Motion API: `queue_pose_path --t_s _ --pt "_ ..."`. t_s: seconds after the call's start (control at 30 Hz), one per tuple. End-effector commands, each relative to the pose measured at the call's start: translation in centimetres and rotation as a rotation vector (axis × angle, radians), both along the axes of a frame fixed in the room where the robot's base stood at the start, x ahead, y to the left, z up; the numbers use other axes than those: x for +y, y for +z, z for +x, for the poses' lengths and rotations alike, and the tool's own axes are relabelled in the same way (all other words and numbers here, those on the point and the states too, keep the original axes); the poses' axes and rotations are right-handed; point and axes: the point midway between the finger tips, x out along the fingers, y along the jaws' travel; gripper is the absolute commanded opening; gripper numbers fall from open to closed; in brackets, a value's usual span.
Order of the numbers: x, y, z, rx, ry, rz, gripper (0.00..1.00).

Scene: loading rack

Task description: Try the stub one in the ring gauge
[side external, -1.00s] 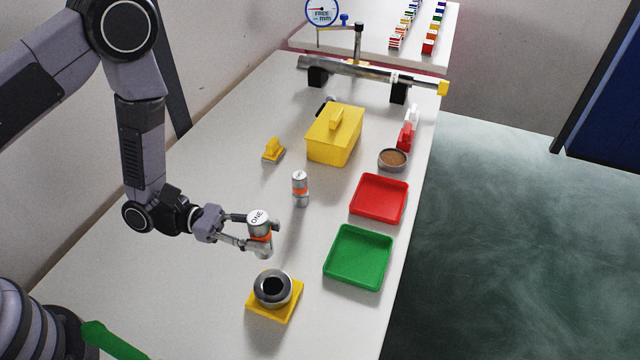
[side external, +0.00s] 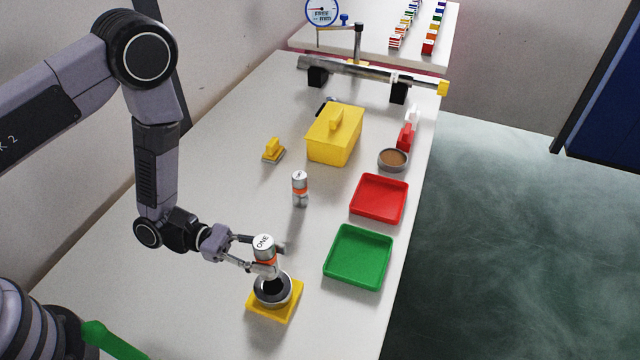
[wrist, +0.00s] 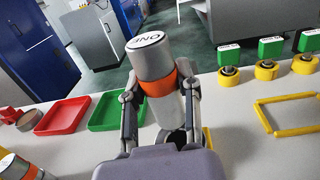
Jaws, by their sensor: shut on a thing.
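The stub marked ONE (side external: 264,248) is a silver cylinder with an orange band and a white top. My gripper (side external: 262,267) is shut on it and holds it upright. In the wrist view the stub (wrist: 151,62) stands between the two fingers (wrist: 160,108). The ring gauge (side external: 272,291) is a dark-bored metal ring on a yellow base (side external: 290,309). The stub is over the ring's opening at its back edge. I cannot tell whether its lower end has entered the bore. The ring is mostly hidden behind the stub in the wrist view.
A second banded stub (side external: 300,188) stands behind. A green tray (side external: 334,281) and a red tray (side external: 357,215) lie to the right, both empty. A yellow lidded box (side external: 322,150), a brown-filled bowl (side external: 392,168) and a small yellow block (side external: 272,156) stand farther back.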

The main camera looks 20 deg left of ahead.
Motion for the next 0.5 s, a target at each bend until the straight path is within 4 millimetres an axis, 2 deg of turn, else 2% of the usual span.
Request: queue_pose_path --t_s 0.5 --pt "0.0 -3.4 0.0 -0.001 0.000 -0.001 0.00"
